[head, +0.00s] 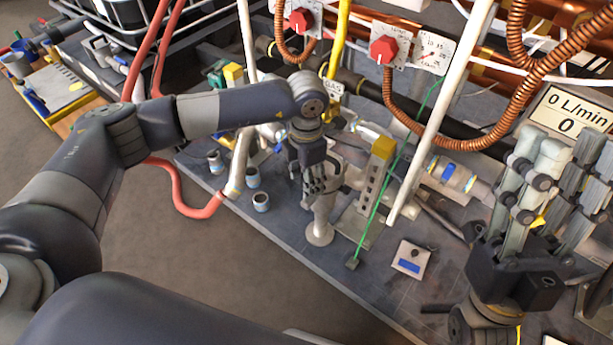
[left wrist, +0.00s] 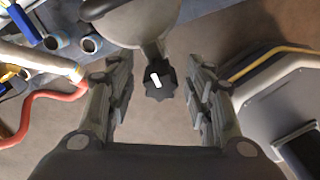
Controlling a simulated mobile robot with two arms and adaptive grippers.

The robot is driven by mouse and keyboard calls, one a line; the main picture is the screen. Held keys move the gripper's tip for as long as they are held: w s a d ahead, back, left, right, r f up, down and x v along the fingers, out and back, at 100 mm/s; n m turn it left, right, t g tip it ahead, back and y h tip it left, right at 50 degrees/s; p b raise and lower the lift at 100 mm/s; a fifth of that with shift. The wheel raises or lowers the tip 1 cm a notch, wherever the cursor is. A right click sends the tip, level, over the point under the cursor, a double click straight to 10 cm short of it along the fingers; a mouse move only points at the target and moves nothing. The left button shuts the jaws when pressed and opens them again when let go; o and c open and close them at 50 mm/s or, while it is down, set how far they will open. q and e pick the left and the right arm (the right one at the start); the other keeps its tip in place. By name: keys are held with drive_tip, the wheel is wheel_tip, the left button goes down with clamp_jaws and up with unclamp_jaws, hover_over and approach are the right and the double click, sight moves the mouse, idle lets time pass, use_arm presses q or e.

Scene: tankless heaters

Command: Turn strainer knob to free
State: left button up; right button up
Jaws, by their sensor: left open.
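The strainer knob (left wrist: 159,80) is a small black star-shaped knob with a white mark, at the end of a grey rounded body (left wrist: 135,20) in the left wrist view. My left gripper (left wrist: 158,104) is open, with one finger on each side of the knob and a visible gap to both. In the head view my left gripper (head: 320,185) points down at a pale grey fitting (head: 320,232), and the knob cannot be made out there. My right gripper (head: 553,170) is at the right, fingers up and spread, with nothing seen in it.
Two red knobs (head: 301,20) (head: 384,49) sit on white plates at the back. Copper coils, white pipes and a green line (head: 385,190) crowd the area right of my left gripper. A red hose (head: 180,190) lies at left. A display (head: 570,112) reads 0 L/min.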

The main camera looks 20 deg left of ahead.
use_arm(q)
drive_tip(key=c, duration=1.1)
